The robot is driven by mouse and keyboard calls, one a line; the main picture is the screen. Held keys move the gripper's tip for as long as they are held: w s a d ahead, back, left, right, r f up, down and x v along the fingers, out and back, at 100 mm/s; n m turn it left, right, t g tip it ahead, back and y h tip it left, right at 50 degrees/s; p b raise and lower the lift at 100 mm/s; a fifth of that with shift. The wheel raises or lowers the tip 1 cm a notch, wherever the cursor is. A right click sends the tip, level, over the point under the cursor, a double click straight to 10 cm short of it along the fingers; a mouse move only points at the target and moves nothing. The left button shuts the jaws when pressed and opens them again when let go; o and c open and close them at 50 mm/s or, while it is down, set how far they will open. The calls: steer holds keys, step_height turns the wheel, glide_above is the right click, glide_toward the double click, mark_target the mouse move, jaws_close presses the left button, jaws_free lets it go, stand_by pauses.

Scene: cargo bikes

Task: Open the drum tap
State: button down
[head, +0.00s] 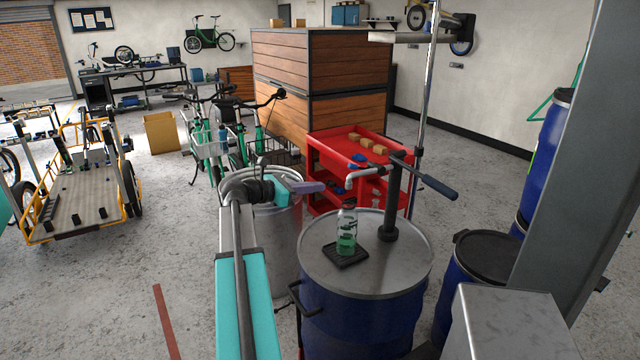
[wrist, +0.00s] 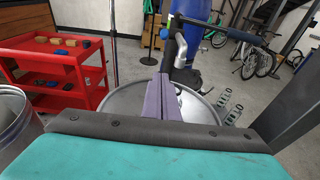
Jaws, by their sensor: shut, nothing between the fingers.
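The drum tap (head: 390,205) is a dark upright post on the lid of a blue drum (head: 352,322), with a grey bent spout pointing left and a lever (head: 436,185) with a blue grip sticking out to the right. In the wrist view the tap (wrist: 181,50) rises just beyond my fingertips, and its blue-gripped lever (wrist: 212,28) reaches right. A clear bottle with green liquid (head: 346,235) stands under the spout on a small black tray (head: 345,256). My gripper (head: 320,186), teal with purple fingers, is shut and empty, left of the spout and apart from it.
A metal drum (head: 284,245) stands under my gripper. A red cart (head: 322,165) with small boxes is behind the tap. A black-lidded blue drum (head: 482,260) and a grey pillar (head: 572,170) stand to the right. Open floor (head: 130,275) lies to the left.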

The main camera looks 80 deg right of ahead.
steer(key=s+d+r+p, duration=0.2)
steer(key=s+d+p, duration=0.1)
steer(key=s+d, duration=0.4)
steer(key=shift+s+p, duration=0.3)
steer(key=shift+p, duration=0.1)
